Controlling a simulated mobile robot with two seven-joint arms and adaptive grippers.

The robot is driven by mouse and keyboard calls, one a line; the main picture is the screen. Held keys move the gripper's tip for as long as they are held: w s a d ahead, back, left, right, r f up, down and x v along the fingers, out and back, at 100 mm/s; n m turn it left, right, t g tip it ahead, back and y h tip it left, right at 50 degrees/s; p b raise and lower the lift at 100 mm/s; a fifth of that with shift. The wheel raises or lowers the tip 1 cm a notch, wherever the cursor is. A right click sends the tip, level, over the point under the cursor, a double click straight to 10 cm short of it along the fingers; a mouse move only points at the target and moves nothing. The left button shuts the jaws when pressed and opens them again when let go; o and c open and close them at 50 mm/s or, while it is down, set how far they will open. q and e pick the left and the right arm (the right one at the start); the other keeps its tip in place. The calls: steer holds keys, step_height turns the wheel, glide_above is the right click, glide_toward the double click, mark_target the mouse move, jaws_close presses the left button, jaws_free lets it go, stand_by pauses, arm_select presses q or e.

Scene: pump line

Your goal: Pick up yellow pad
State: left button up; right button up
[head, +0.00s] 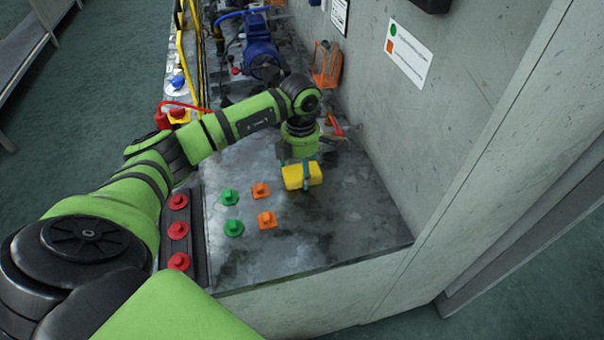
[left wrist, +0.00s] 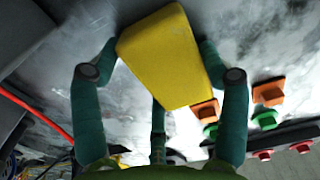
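The yellow pad (head: 293,178) is at the middle of the grey worktop in the head view, with a teal finger across its near side. My left gripper (head: 305,174) reaches down over it from above. In the left wrist view the yellow pad (left wrist: 165,55) lies between the fingers of my left gripper (left wrist: 158,62), with fingers against both its sides. The gripper looks shut on it. I cannot tell whether the pad is clear of the worktop. My right gripper is not in view.
Green pieces (head: 230,197) and orange pieces (head: 267,220) sit left of the pad on the worktop (head: 340,225). Red knobs (head: 179,230) line its left edge. A wall (head: 440,120) stands close at right. A blue pump (head: 262,52) and orange bracket (head: 326,65) are behind.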

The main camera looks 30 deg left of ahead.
mark_target(301, 167)
arm_select(q)
steer(key=shift+c, duration=0.5)
steer(key=shift+r, duration=0.2)
step_height(301, 167, up, 10)
steer(key=shift+f+b, duration=0.25)
steer(key=shift+b, duration=0.55)
